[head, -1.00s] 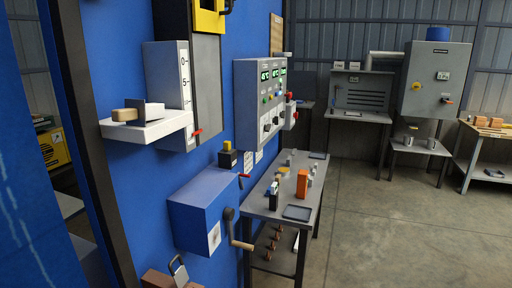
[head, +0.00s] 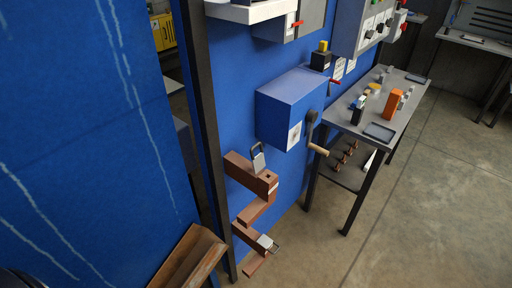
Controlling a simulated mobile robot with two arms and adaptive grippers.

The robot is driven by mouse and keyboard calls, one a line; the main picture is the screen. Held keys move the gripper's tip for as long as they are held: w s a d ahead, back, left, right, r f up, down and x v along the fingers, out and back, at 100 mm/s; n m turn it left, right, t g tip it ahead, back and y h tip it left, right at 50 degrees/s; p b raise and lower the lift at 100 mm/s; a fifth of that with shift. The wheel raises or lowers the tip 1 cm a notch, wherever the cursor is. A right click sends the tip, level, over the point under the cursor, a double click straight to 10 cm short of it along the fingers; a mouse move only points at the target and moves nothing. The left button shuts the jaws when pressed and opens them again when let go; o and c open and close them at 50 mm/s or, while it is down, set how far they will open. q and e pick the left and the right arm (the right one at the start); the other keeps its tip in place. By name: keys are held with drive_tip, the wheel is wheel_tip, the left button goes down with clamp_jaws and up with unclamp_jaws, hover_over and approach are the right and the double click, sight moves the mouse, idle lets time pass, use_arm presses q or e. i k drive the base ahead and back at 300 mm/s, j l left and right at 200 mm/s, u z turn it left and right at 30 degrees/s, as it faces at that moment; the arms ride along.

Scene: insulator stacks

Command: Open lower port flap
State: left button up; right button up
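Two brown port-like blocks stick out low on the blue wall. The upper block (head: 240,170) has a small grey flap with a dark loop handle (head: 258,160) standing up on it. The lower block (head: 250,236) carries a similar grey flap (head: 265,241) with a dark loop, near the floor. The lower flap looks tilted; I cannot tell whether it is shut. Neither of my grippers is in view.
A blue box (head: 290,105) with a crank (head: 313,130) juts from the wall above the ports. A grey table (head: 350,118) stands right of it. A rusty brown trough (head: 190,262) lies at the bottom. A dark post (head: 205,130) stands left. The floor (head: 420,210) at right is clear.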

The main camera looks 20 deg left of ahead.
sight(265, 241)
drive_tip(key=u, duration=0.85)
drive_tip(key=k+l+u, duration=0.35)
drive_tip(key=k+u, duration=0.4)
drive_tip(key=i+l, duration=0.1)
